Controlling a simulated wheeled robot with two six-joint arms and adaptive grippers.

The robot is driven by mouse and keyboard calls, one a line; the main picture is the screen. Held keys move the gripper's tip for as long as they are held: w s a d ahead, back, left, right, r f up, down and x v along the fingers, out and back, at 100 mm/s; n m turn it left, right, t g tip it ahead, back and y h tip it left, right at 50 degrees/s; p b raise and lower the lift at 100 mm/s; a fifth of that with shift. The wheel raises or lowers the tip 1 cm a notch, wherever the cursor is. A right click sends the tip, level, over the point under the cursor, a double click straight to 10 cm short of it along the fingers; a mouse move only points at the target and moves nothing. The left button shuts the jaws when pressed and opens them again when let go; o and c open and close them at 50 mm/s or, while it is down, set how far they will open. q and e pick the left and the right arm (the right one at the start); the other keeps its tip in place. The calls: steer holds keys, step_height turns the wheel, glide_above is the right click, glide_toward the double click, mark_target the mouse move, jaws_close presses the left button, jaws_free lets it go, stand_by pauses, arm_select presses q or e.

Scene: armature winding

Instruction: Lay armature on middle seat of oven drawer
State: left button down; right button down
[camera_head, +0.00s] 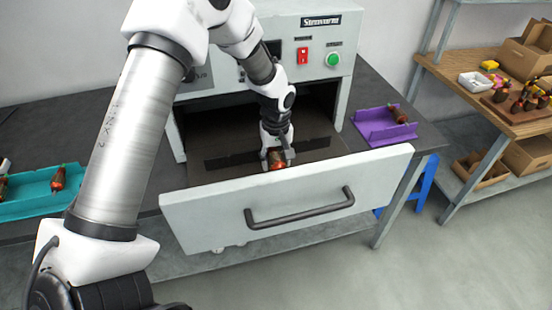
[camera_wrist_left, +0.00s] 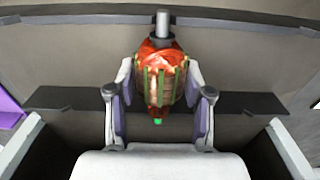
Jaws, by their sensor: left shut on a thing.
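My left gripper (camera_head: 277,161) reaches down into the open oven drawer (camera_head: 180,203) and is shut on an armature. The armature (camera_head: 277,166) shows red between the fingers, just behind the drawer's front panel. In the left wrist view, the armature (camera_wrist_left: 160,75) has orange-red windings, green-gold strips and a grey shaft pointing to the top. The left gripper's fingers (camera_wrist_left: 160,92) press on both its sides. A dark seat strip (camera_wrist_left: 65,98) runs across the drawer beneath the gripper. Whether the armature touches the seat cannot be told. My right gripper is not in view.
The oven (camera_head: 345,60) stands behind the drawer with a red switch and a green button. A purple tray (camera_head: 378,134) with an armature is at right, a teal tray (camera_head: 30,208) with armatures at left. A shelf (camera_head: 460,80) with boxes stands far right.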

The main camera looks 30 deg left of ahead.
arm_select(q)
steer(key=shift+f, duration=0.1)
stand_by(0.4)
steer(key=shift+c, duration=1.9)
jaws_free()
step_height(320, 180, up, 12)
steer(key=shift+r, duration=0.1)
